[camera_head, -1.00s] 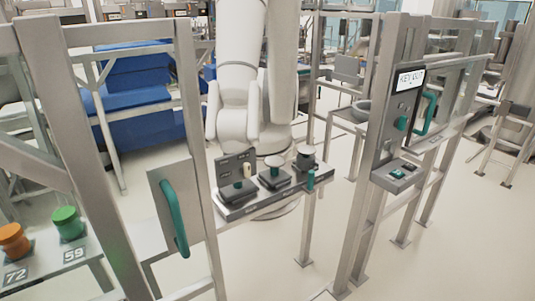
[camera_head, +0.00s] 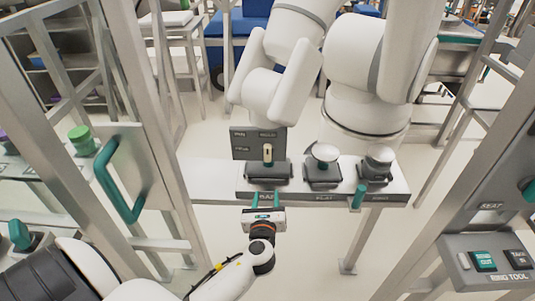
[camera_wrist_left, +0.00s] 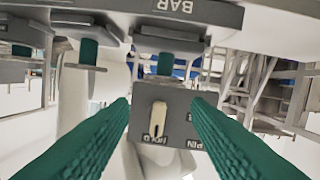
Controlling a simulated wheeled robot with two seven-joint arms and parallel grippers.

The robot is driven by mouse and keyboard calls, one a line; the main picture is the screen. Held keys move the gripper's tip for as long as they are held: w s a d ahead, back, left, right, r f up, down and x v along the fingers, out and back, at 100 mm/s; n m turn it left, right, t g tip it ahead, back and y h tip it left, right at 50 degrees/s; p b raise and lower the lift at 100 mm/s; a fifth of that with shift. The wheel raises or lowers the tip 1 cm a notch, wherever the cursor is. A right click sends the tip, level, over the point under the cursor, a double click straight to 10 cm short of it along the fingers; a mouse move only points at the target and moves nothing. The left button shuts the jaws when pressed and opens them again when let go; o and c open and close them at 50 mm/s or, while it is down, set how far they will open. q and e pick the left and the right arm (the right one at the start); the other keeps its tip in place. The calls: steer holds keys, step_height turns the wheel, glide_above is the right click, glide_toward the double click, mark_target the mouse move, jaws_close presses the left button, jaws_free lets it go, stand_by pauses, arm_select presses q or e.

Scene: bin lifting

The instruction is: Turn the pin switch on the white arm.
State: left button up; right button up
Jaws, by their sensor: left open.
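The pin switch is a cream lever (camera_head: 267,153) on a dark grey panel (camera_head: 243,143) with small labels, at the foot of the large white arm (camera_head: 370,65). In the left wrist view the lever (camera_wrist_left: 157,119) stands on its grey panel (camera_wrist_left: 178,105), marked PIN and HOLD. My left gripper (camera_head: 265,197) is open and empty in front of the tool rack, below the lever in the picture. In the left wrist view its green fingers (camera_wrist_left: 160,108) lie either side of the lever, apart from it. My right gripper is out of view.
The tool rack (camera_head: 322,198) holds several dark blocks and knobs, with a teal peg (camera_head: 358,195) at its front. A metal frame with a teal handle (camera_head: 120,180) stands left. A control box marked RING TOOL (camera_head: 490,262) stands right.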

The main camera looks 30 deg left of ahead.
arm_select(q)
steer(key=m+y, duration=0.1)
steer(key=y, duration=0.1)
glide_toward(267, 153)
steer(key=shift+t, duration=0.4)
steer(key=p+x, duration=0.1)
steer(key=x, duration=0.8)
steer(key=shift+w+a+f, duration=0.2)
steer(key=shift+a, duration=0.05)
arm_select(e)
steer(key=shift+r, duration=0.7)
arm_select(q)
jaws_close()
